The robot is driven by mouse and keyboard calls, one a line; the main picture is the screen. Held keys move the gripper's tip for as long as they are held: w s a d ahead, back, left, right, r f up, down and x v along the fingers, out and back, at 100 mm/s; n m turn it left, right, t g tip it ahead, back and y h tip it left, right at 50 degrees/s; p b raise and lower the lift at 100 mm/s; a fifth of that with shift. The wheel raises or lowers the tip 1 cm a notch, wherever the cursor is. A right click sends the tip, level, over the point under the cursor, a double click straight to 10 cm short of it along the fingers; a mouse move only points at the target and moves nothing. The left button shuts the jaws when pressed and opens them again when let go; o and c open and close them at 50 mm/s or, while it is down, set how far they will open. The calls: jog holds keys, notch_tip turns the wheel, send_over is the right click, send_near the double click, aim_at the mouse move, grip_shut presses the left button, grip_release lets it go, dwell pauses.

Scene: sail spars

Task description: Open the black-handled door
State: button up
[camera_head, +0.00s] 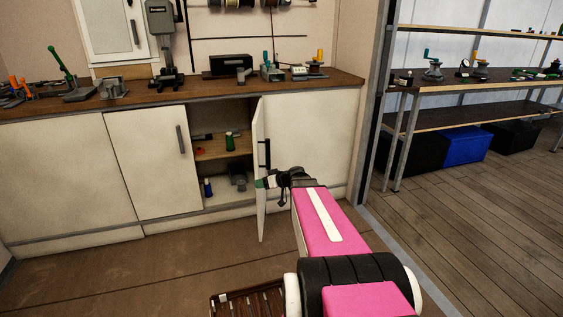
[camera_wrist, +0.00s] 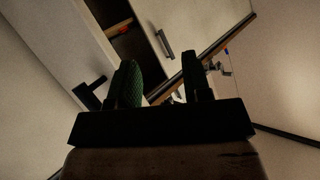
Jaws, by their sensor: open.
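The black-handled door (camera_head: 260,185) stands partly open, swung out from the cabinet and seen nearly edge-on in the head view. Its black handle (camera_head: 265,153) is on the door's outer side, and shows left of the fingers in the wrist view (camera_wrist: 90,92). My gripper (camera_head: 265,183) is at the door's free edge, a little below the handle in the head view. In the wrist view its two dark green fingers (camera_wrist: 162,82) are apart with nothing gripped between them. The handle lies outside the fingers. I cannot tell whether a finger touches the door.
The cabinet inside has a shelf (camera_head: 222,148) with a green spool (camera_head: 230,140). A neighbouring door (camera_head: 155,165) with a grey handle is to the left. The worktop (camera_head: 200,93) above holds tools. A shelf rack (camera_head: 450,85) stands right; floor (camera_head: 480,190) before it is clear.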

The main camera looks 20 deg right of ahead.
aim_at(269, 155)
jog(key=w+d+r+t, duration=0.5)
jog(key=w+d+t, duration=0.1)
jog(key=d, duration=0.5)
jog(key=shift+w+r+t+h, duration=0.3)
jog(key=shift+w+t, duration=0.1)
jog(key=shift+w, duration=0.1)
jog(key=x, duration=0.8)
jog(key=shift+a, duration=0.1)
jog(key=shift+c, duration=0.3)
jog(key=shift+s, duration=0.15)
jog(key=c, duration=0.7)
jog(key=d, duration=0.8)
jog(key=o, duration=1)
jog(key=shift+s, duration=0.15)
jog(key=shift+c, duration=0.2)
